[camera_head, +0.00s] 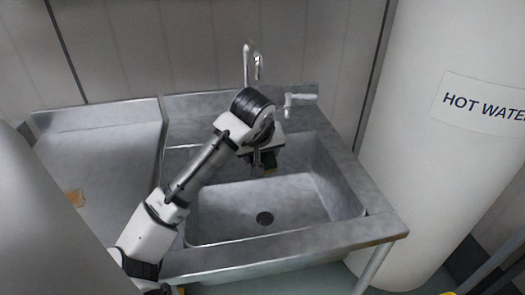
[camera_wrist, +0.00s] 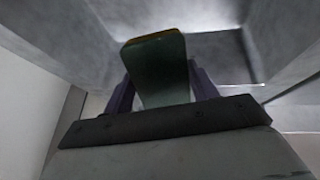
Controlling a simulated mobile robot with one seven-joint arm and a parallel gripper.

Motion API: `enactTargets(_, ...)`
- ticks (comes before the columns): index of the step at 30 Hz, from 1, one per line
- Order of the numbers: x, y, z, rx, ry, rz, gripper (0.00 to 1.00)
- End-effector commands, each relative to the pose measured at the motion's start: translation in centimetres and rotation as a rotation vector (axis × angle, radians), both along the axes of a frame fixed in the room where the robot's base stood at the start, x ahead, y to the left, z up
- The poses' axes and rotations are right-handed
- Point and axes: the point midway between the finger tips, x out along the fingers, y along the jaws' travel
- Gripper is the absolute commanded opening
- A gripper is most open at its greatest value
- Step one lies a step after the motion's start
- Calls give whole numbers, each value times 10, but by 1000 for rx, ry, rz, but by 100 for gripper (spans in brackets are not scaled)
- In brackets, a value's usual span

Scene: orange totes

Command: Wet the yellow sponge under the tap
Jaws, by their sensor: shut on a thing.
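The sponge (camera_wrist: 158,68) is upright between the two fingers of my gripper (camera_wrist: 160,85) in the wrist view. Its broad green face shows, with a thin yellow edge at the far end. In the head view my gripper (camera_head: 264,158) points down over the back part of the sink basin (camera_head: 290,207), in front of the tap (camera_head: 247,65). A small dark yellowish end of the sponge (camera_head: 270,171) shows below the fingers. The tap's spout is above and behind my wrist. I see no stream of water; my wrist hides the space below the spout.
A lever handle (camera_head: 300,99) sticks up right of the tap. The basin floor is empty around its drain (camera_head: 264,218). A metal drainboard (camera_head: 105,165) with a brownish patch (camera_head: 75,198) lies left. A white hot water tank (camera_head: 430,170) stands close at right.

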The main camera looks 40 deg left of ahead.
Motion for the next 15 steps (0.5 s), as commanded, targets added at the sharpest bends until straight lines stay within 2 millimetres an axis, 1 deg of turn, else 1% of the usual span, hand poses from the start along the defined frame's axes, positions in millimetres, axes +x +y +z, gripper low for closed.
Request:
enactTargets(1,-5,-1,-5,-9,-1,3,39)
enactTargets(15,-39,-19,-13,-16,4,7,39)
